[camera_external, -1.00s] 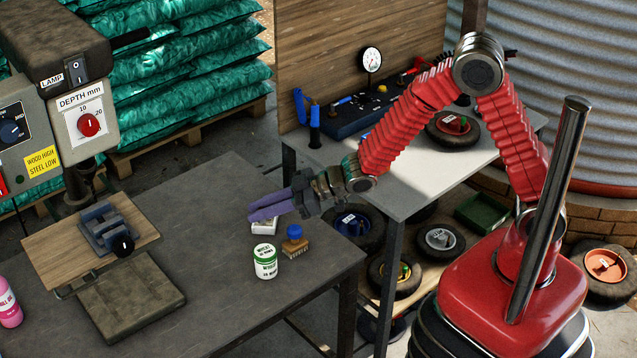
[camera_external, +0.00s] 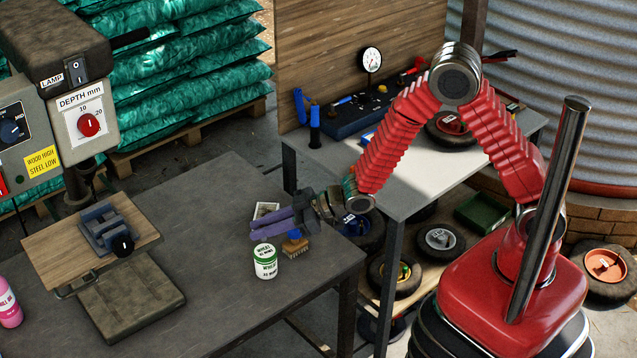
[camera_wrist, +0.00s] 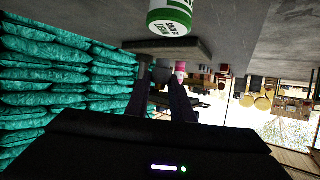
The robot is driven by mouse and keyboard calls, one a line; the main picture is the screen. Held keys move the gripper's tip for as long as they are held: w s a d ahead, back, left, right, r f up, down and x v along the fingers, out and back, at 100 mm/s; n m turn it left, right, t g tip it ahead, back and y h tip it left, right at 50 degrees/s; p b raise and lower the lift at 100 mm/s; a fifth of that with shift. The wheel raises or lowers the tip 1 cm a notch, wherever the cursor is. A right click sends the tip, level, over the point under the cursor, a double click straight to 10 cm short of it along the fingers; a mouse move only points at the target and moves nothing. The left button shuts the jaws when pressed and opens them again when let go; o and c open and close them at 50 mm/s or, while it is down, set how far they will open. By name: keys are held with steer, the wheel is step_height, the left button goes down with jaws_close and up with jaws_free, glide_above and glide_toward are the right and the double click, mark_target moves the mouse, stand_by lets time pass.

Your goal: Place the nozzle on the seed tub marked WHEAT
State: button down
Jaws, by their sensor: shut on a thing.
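The seed tub (camera_external: 266,262) is white with green print and a green band. It stands upright on the dark bench, and its small lettering is hard to read. It also shows at the top of the upside-down wrist view (camera_wrist: 171,16). My gripper (camera_external: 253,229) has purple fingers, pointing left, just behind and above the tub in the external view. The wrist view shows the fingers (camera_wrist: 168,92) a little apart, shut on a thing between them. That thing, taken as the nozzle, is dark and mostly hidden, so its shape is unclear.
A brush with a blue knob (camera_external: 295,244) stands right beside the tub. A small white tray (camera_external: 266,210) lies behind my fingers. A drill press with a vise (camera_external: 107,232) and a pink bottle (camera_external: 8,302) are at left. The bench front (camera_external: 215,310) is clear.

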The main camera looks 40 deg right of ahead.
mark_target(264, 239)
steer(key=shift+f, duration=0.1)
steer(key=shift+f, duration=1.95)
steer(key=c, duration=1.5)
jaws_free()
steer(key=shift+f, duration=0.1)
steer(key=shift+c, duration=0.2)
steer(key=v, duration=1.2)
